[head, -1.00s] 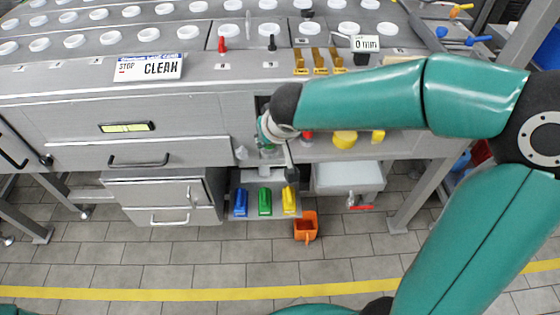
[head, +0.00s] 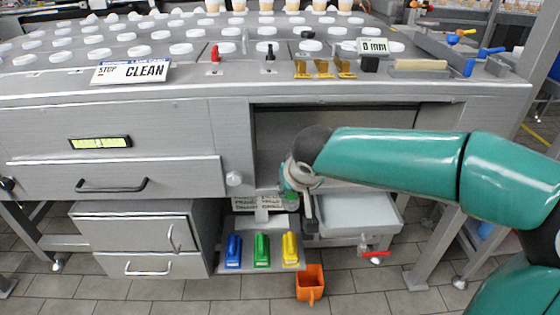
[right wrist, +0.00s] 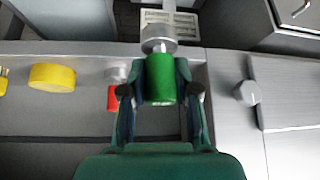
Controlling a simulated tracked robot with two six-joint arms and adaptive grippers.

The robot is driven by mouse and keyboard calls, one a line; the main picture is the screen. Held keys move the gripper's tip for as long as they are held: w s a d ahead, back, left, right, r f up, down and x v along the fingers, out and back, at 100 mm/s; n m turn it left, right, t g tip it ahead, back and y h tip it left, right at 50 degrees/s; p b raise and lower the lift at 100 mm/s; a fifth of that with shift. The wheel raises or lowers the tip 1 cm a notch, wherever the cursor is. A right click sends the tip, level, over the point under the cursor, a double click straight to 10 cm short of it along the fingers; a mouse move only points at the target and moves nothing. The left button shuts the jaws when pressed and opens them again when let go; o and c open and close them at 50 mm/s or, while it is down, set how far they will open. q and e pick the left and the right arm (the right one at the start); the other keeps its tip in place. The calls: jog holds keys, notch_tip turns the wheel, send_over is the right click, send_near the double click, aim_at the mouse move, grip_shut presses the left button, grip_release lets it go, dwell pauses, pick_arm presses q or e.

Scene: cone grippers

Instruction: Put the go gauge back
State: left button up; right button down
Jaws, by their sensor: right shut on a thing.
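The go gauge (right wrist: 161,80), a green cylinder with a silver metal end, is between the fingers of my right gripper (right wrist: 158,88) in the right wrist view. The gripper is shut on it. In the head view my right gripper (head: 291,194) is in front of the machine's open bay, near its lower left corner, and mostly hides the green gauge. A red cylinder with a metal end (right wrist: 113,97) stands to the left of the gauge in the wrist view. My left gripper is not in view.
A yellow round block (right wrist: 52,76) is further left in the wrist view.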

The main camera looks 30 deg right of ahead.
jog(key=w+d, duration=0.1)
jog(key=w, duration=0.2)
jog(key=w+d, duration=0.2)
jog(key=w, duration=0.2)
jog(key=w+d, duration=0.1)
jog(key=w, duration=0.3)
jog(key=shift+w+d, duration=0.15)
jog(key=shift+d, duration=0.05)
jog(key=shift+w+d+f, duration=0.1)
jog(key=shift+w+f, duration=0.05)
jog(key=shift+w, duration=0.1)
jog(key=shift+s, duration=0.1)
jog(key=shift+f+b, duration=0.15)
jog(key=shift+b, duration=0.2)
jog(key=c, duration=0.9)
grip_release()
jog(key=shift+o, duration=0.2)
